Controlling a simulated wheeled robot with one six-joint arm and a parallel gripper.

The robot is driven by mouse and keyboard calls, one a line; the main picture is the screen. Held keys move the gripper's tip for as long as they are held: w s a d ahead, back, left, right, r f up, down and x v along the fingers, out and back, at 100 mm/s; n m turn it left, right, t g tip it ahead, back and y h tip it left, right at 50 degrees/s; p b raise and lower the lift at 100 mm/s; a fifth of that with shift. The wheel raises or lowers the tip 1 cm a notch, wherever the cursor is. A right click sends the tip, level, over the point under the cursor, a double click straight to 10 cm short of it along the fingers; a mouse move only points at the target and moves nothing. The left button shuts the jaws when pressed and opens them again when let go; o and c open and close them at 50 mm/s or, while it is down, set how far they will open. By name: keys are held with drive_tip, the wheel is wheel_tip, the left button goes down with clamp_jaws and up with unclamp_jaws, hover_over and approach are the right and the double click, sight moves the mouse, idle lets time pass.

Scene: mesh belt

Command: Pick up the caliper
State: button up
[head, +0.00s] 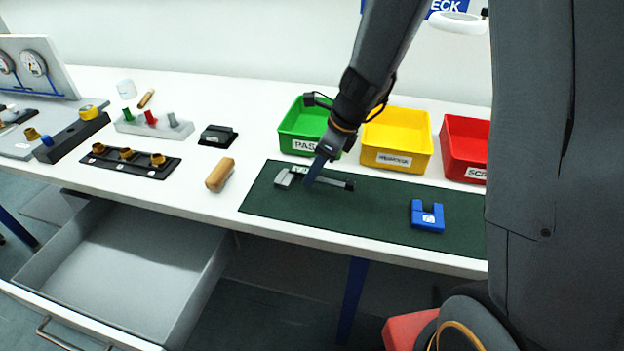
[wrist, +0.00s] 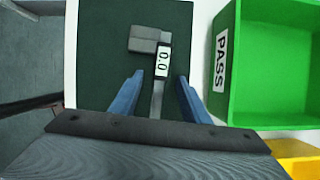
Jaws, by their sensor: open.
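The grey caliper (head: 288,178) lies on the dark green mat (head: 375,208) near its left end, its beam running to the right. In the wrist view the caliper (wrist: 146,40) shows its grey jaws and a white display reading 0.0. My gripper (head: 312,178) is over the caliper. In the wrist view its two blue fingers (wrist: 160,92) are apart, one on each side of the beam, with the beam between them. Whether the fingers touch the mat or the beam cannot be told. The near end of the beam is hidden behind my gripper in the wrist view.
A green PASS bin (head: 300,128), a yellow bin (head: 397,138) and a red bin (head: 464,150) stand behind the mat. A blue block (head: 427,216) lies on the mat to the right. A wooden piece (head: 219,174) lies left of the mat. An open drawer (head: 120,262) juts out below.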

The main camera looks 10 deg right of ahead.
drive_tip(key=shift+f, duration=0.2)
clamp_jaws()
drive_tip(key=shift+r, duration=0.15)
